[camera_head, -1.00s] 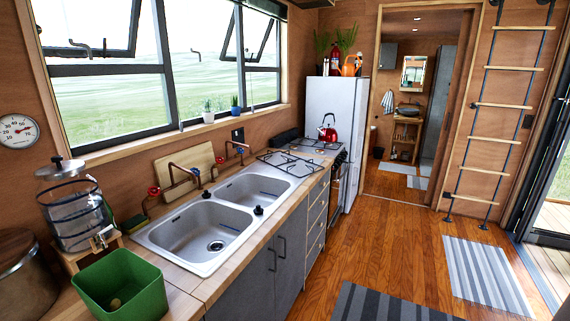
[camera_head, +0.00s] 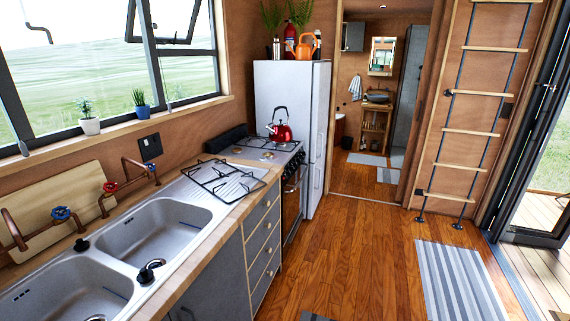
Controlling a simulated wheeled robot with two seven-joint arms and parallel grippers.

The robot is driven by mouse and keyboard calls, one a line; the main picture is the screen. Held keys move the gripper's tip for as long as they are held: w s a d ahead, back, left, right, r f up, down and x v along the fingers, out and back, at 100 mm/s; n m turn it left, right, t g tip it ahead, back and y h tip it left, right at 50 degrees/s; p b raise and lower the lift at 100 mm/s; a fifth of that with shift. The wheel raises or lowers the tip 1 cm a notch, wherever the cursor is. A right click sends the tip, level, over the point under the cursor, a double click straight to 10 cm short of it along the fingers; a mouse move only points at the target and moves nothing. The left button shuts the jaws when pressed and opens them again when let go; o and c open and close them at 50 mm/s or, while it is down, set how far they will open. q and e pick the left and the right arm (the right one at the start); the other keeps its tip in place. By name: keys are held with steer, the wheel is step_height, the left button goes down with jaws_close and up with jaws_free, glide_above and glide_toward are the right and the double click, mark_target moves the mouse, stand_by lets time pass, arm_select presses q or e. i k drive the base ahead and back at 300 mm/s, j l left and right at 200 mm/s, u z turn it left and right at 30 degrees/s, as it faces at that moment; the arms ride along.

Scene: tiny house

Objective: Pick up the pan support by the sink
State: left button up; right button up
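The pan support (camera_head: 222,180) is a black wire grate. It lies flat on the ribbed drainboard of the steel sink (camera_head: 150,230), between the right basin and the stove (camera_head: 262,150). Its right edge is close to the counter's front edge. Nothing covers it. Neither of my grippers shows in the head view.
A red kettle (camera_head: 280,126) stands on the stove at the back. Pipe taps (camera_head: 110,188) rise behind the basins, and a cutting board (camera_head: 60,210) leans on the wall. Drawers (camera_head: 262,240) front the counter.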

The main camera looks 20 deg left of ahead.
mark_target(237, 169)
steer(key=i+l, duration=0.1)
steer(key=i, duration=0.5)
steer(key=i+u, duration=0.15)
steer(key=i, duration=0.5)
steer(key=i+l, duration=0.2)
steer(key=i, duration=0.4)
steer(key=u, duration=0.05)
